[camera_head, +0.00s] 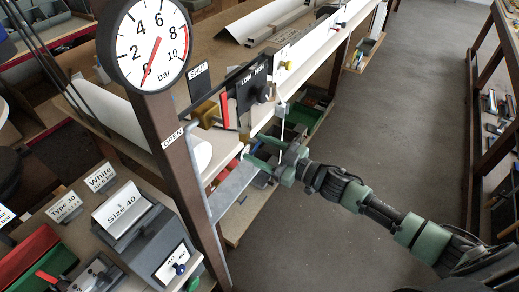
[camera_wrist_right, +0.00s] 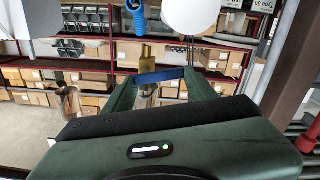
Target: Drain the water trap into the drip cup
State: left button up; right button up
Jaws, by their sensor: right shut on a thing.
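My right gripper (camera_head: 250,155) reaches in from the right, below the front edge of the bench beside the brown post. In the wrist view its two green fingers (camera_wrist_right: 160,88) are closed on a blue handle (camera_wrist_right: 158,75) under a brass fitting (camera_wrist_right: 148,54). A white rounded body (camera_wrist_right: 190,14), perhaps the water trap bowl, is above and to the right of the handle. A shiny metal cup-like thing (camera_wrist_right: 68,101), perhaps the drip cup, shows left of the fingers. I cannot see any water. My left gripper is not in view.
A round gauge (camera_head: 151,45) is on the brown post (camera_head: 190,165), its red needle near 0. A panel marked LOW and HIGH (camera_head: 252,88) stands beside it. A grey metal bracket (camera_head: 233,190) runs close to the gripper. The floor (camera_head: 385,125) to the right is clear.

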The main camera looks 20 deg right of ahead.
jog(key=shift+w+d+f+n+b, duration=0.15)
jog(key=shift+f+n+b, duration=0.2)
jog(key=shift+n+b, duration=1.4)
jog(key=shift+w+d+f+n+b, duration=0.15)
jog(key=shift+f+n+b, duration=0.3)
jog(key=shift+n, duration=2.45)
jog(key=shift+w+d+f+n+b, duration=0.2)
jog(key=shift+n+b, duration=0.95)
jog(key=shift+n, duration=1.2)
jog(key=shift+s, duration=0.15)
jog(key=o, duration=1.4)
jog(key=shift+c, duration=0.2)
